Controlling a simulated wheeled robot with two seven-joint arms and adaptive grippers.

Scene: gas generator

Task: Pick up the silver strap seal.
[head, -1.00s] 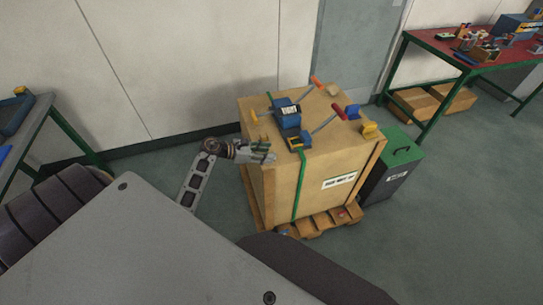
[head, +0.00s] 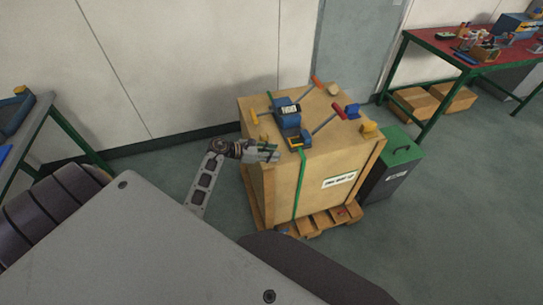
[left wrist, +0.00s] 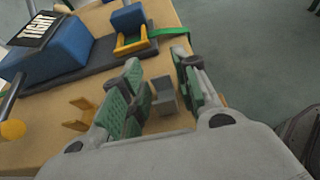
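The silver strap seal appears as a small grey block (left wrist: 164,95) on the crate top in the left wrist view, in the gap between my left fingers. In the head view I cannot make it out; my gripper covers that spot. My left gripper (head: 270,153) is at the crate's left front edge. In the left wrist view its green-padded fingers (left wrist: 157,92) are open, one on each side of the grey block. I cannot tell whether either pad touches it. My right gripper is not in view.
The wooden crate (head: 281,188) on a pallet carries a blue strapping tool (head: 287,114) with red and orange handles. A green strap (head: 300,185) runs down its front. A green-lidded bin (head: 396,160) stands on its right. A red-topped bench (head: 434,42) is at the back right.

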